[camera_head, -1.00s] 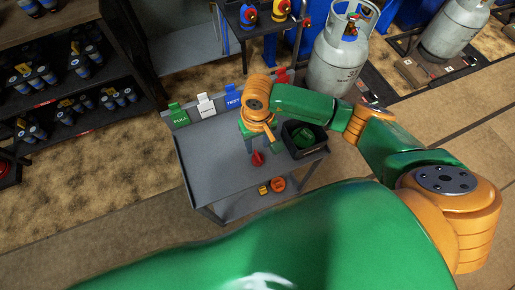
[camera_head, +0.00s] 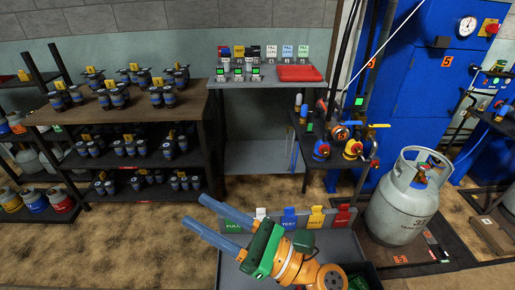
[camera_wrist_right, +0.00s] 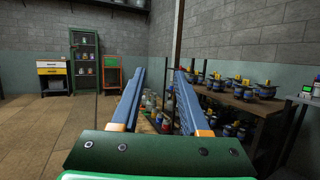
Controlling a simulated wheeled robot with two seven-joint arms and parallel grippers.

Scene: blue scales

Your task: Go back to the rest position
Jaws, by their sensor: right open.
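My right gripper (camera_head: 192,210) is in the lower middle of the head view, its two long blue fingers pointing to the left. The fingers stand apart with nothing between them. In the right wrist view the open fingers (camera_wrist_right: 160,76) point across the room. The gripper is in front of the grey cart (camera_head: 232,272) in the head view and hides part of its top. My left gripper is not in view.
Coloured signs, such as the blue TEST sign (camera_head: 290,218), stand along the cart's back edge. A shelf unit (camera_head: 205,130) with several valves is at the left. A grey gas cylinder (camera_head: 400,210) stands at the right. Floor between shelf and cart is clear.

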